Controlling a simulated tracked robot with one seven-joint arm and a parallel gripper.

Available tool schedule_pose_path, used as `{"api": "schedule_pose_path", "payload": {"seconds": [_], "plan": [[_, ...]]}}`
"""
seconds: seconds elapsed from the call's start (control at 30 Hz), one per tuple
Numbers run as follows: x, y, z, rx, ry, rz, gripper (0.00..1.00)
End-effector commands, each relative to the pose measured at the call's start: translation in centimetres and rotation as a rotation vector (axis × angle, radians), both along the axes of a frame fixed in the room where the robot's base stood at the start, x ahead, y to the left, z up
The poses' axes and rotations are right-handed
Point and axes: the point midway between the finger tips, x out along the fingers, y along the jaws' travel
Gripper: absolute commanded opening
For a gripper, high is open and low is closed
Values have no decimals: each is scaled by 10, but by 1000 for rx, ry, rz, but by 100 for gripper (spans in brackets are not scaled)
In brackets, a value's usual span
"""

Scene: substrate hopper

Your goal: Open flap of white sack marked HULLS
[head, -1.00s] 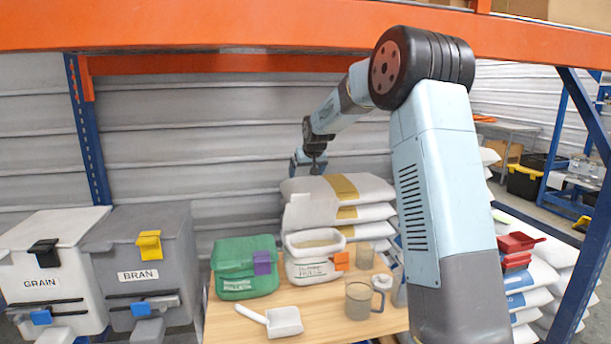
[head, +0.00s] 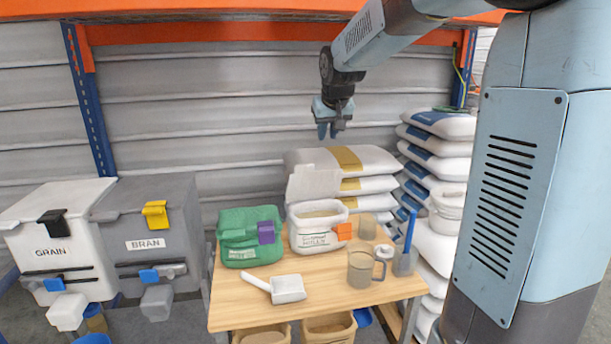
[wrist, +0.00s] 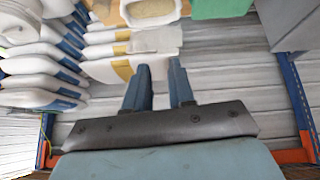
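The white sack (head: 318,240) with dark lettering, too small to read surely, stands on the wooden table. Its top is open and tan contents show. Its pale flap (head: 313,183) stands up behind the opening; an orange clip (head: 344,231) is at its right front. In the wrist view the sack's open top (wrist: 152,12) is at the upper edge, with the flap (wrist: 155,40) beside it. My gripper (head: 330,134) is above and behind the sack, over the sack stack, touching nothing. Its two fingers (wrist: 161,70) are apart with nothing between them.
A green sack (head: 248,248) with a purple clip stands left of the white one. A white scoop (head: 287,289), a jug (head: 362,268) and a cup holding a blue-handled tool (head: 405,261) are on the table (head: 330,305). Stacked sacks (head: 378,161) rise behind. GRAIN (head: 50,252) and BRAN (head: 145,244) bins stand left.

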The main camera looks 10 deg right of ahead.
Motion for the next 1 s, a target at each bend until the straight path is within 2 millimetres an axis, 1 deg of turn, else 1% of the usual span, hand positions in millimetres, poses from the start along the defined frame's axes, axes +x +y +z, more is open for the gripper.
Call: {"api": "schedule_pose_path", "payload": {"seconds": [0.03,0.23,0.3,0.4,0.5,0.7,0.87,1.0], "plan": [[-20,0,5,-3,0,-2,19],[-93,-4,11,-5,20,-17,0],[-117,-5,11,-3,24,-21,0],[-144,-6,8,0,30,-26,0],[-164,-8,4,3,30,-29,0],[-193,-10,-3,10,27,-33,0],[-210,-11,-11,17,14,-34,0],[-221,-12,-23,26,-17,-30,0]]}}
